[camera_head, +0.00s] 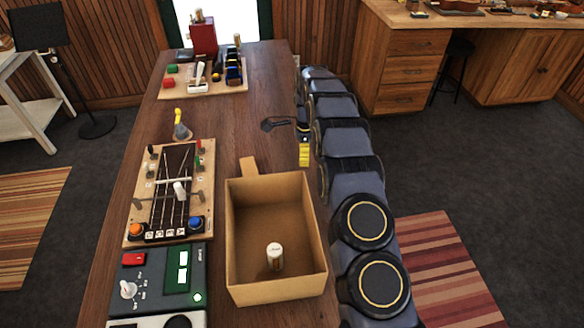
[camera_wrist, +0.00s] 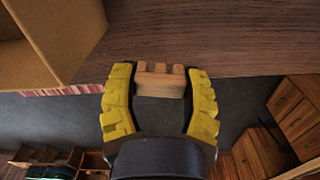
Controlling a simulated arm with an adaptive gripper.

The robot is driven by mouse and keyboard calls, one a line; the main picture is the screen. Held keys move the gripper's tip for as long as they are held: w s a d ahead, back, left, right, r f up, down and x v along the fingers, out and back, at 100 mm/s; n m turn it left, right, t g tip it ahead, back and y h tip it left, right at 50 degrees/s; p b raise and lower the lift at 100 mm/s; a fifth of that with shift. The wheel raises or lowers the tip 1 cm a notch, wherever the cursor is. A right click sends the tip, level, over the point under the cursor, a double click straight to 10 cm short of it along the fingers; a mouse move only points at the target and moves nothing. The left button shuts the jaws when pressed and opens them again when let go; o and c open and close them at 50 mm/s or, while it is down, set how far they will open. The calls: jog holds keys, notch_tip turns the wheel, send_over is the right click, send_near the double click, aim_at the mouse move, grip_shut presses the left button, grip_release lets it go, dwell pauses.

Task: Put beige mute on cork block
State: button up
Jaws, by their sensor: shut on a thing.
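My gripper (camera_head: 304,152) is at the right edge of the long wooden table, beyond the open box's back right corner. In the wrist view its yellow fingers (camera_wrist: 160,76) are shut on the beige mute (camera_wrist: 158,84), a small pale wooden piece with several prongs. The mute is held between the fingertips, over the table edge and floor in that view. In the head view I cannot make out the mute. A tan block (camera_head: 249,168), probably the cork block, shows just behind the box's back wall. Its lower part is hidden by the box.
The open cardboard box (camera_head: 315,235) holds a small pale jar (camera_head: 274,254). A fretboard-like panel (camera_head: 133,212) and a grey device (camera_head: 153,270) lie left. A grey cone (camera_head: 182,131) stands behind the panel. The table's middle (camera_head: 237,125) is clear.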

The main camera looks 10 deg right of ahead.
notch_tip(320, 180, up, 4)
jog(key=n, duration=0.2)
send_over(249, 172)
jog(key=s, duration=0.2)
notch_tip(249, 172, down, 10)
jog(key=shift+w+r, duration=0.1)
jog(key=shift+r, duration=0.1)
jog(key=shift+f, duration=0.15)
jog(key=o, duration=0.8)
jog(key=shift+r, duration=0.2)
